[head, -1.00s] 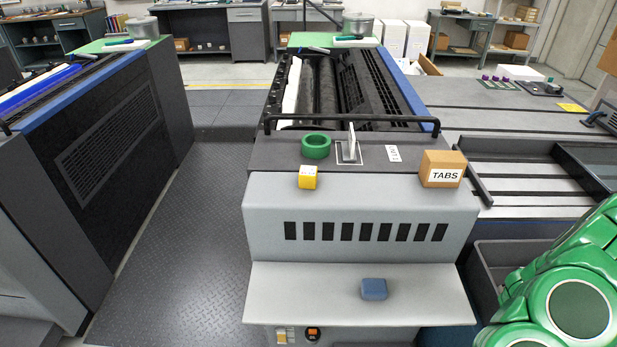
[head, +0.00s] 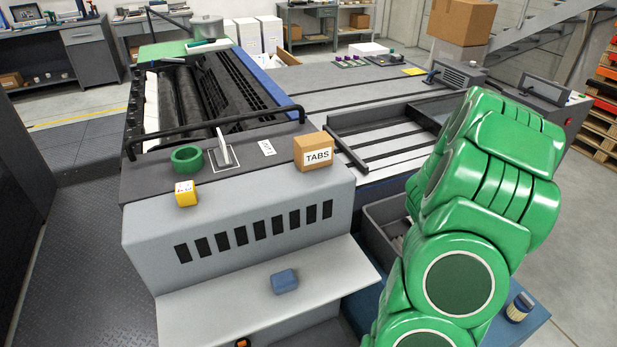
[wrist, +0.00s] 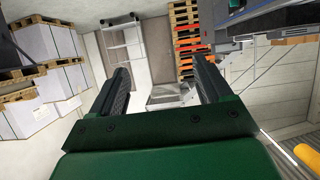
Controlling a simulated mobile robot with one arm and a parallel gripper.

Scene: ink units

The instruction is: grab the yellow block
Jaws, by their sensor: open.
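The yellow block (head: 186,194) sits on the front edge of the grey machine's top in the head view, left of centre. The gripper itself is not visible in the head view; only my green arm shows there at the right, well away from the block. The block does not show in the wrist view.
A green ring (head: 187,158) stands just behind the block, beside an upright lever (head: 223,148). A TABS box (head: 313,152) sits to the right. A blue block (head: 285,281) lies on the lower shelf (head: 220,305). A black rail (head: 215,125) crosses behind.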

